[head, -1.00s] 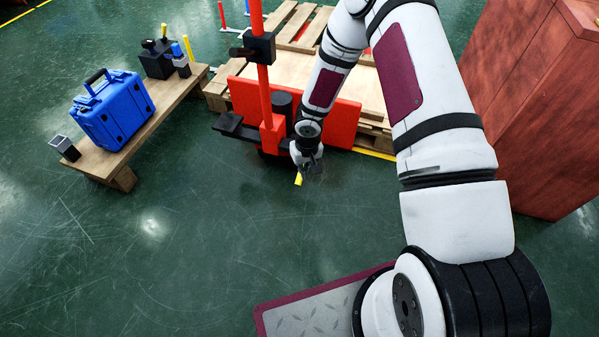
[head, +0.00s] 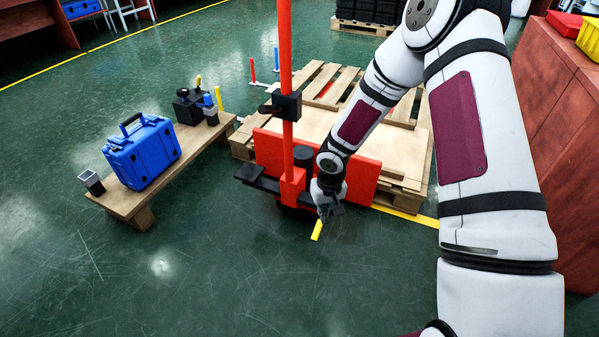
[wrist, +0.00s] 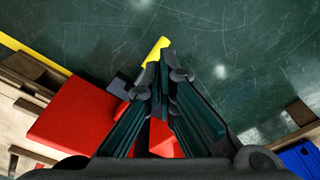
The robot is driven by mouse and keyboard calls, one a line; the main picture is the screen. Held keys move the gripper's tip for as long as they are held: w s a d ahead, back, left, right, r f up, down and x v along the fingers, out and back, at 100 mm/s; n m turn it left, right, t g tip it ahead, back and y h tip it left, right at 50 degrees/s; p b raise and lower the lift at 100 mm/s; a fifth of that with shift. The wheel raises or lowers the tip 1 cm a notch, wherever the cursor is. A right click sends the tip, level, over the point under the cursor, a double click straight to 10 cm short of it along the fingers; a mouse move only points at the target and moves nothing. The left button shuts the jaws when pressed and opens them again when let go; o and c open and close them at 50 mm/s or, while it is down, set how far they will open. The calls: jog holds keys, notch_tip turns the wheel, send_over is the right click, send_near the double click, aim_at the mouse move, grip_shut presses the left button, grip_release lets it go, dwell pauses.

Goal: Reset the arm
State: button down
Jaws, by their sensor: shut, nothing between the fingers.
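My gripper (head: 328,212) hangs at the end of my reaching arm, in front of the red panel (head: 350,178) in the head view. It points down toward the green floor. In the wrist view my gripper (wrist: 166,72) shows its dark fingers converging at the tips, shut with nothing held. A yellow piece (head: 316,230) shows just past the fingertips in the head view, and the yellow piece (wrist: 158,47) also shows there in the wrist view. I cannot tell whether it touches them.
A red post (head: 287,80) with black fittings rises close left of my gripper. A wooden pallet (head: 395,150) lies behind. A bench (head: 130,205) at left bears a blue case (head: 143,152). A red-brown cabinet (head: 555,120) stands at right. The floor in front is open.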

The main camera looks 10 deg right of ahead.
jog(key=s+d+r+h, duration=0.1)
jog(key=s+d+r, duration=0.25)
jog(key=r, duration=0.55)
jog(key=s+d+r+m+h, duration=0.15)
jog(key=s+r, duration=0.25)
jog(key=r, duration=0.6)
jog(key=s+d+r+h, duration=0.2)
jog(key=s+d+r, duration=0.15)
jog(key=r, duration=0.55)
jog(key=s+a+r+y+p, duration=0.15)
jog(key=s+a+r, duration=0.3)
jog(key=s, duration=0.85)
jog(key=s+a+r+y, duration=0.3)
jog(key=s+r, duration=0.3)
jog(key=s, duration=0.7)
notch_tip(320, 180, up, 39)
jog(key=t+p, duration=0.3)
jog(key=p, duration=3.5)
jog(key=shift+a+n, duration=0.15)
jog(key=shift+n, duration=0.2)
